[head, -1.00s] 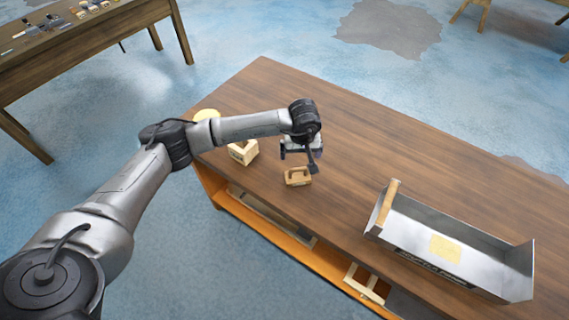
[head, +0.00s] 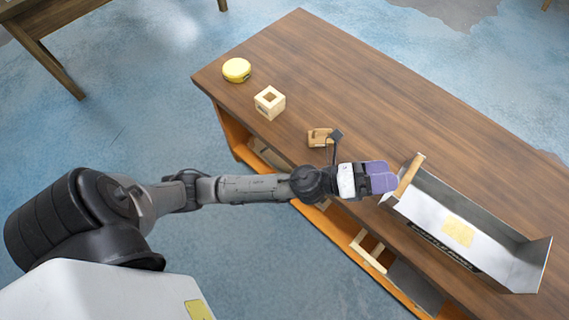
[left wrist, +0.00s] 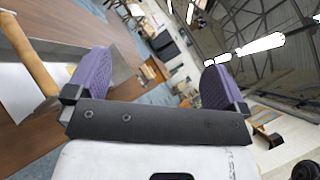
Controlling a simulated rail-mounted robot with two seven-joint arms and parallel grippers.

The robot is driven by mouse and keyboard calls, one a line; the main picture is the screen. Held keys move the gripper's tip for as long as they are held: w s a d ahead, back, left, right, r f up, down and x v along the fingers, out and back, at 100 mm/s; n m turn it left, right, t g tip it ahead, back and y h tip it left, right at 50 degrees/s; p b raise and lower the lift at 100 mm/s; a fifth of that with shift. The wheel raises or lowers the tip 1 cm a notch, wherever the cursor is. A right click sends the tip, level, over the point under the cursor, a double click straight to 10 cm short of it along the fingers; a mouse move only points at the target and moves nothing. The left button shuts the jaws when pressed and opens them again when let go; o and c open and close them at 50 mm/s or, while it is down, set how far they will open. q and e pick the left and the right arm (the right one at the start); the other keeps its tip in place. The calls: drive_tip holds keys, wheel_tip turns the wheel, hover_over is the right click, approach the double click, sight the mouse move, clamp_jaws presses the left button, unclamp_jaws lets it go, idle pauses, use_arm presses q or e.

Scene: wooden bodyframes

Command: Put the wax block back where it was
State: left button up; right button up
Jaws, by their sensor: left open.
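My left gripper (head: 382,178) is open, with purple fingers, close to the left end of the metal tray in the head view. The left wrist view shows its two fingers apart (left wrist: 155,82) with nothing between them. A round yellow block (head: 236,70) lies at the far left corner of the wooden bench; I cannot tell whether it is the wax block. A pale wooden cube with a square hole (head: 269,102) and a small brown wooden piece with a handle (head: 321,137) stand on the bench, apart from my gripper. My right gripper is not in view.
The bench (head: 330,80) is clear behind these things. Wooden frames (head: 370,252) lie on its lower shelf. Another table (head: 60,65) stands at the upper left.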

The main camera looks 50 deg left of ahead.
use_arm(q)
drive_tip(key=s+a+f+n+g+y, duration=0.2)
drive_tip(key=s+a+f+n+y, duration=0.35)
drive_tip(key=n, duration=0.65)
drive_tip(key=s+a+f+n+g+y, duration=0.25)
drive_tip(key=a+f+n+y, duration=0.45)
drive_tip(key=n, duration=0.4)
drive_tip(key=s+f+n+g, duration=0.3)
drive_tip(key=s+n+g, duration=0.1)
drive_tip(key=s, duration=0.5)
drive_tip(key=s+f+n+g, duration=0.3)
drive_tip(key=s+f+g, duration=0.1)
drive_tip(key=s, duration=0.5)
drive_tip(key=shift+s+d+n+g, duration=0.3)
drive_tip(key=shift+d+n+g, duration=0.1)
drive_tip(key=shift+g, duration=0.35)
drive_tip(key=shift+r, duration=0.1)
wheel_tip(320, 180, up, 29)
drive_tip(key=p, duration=2.9)
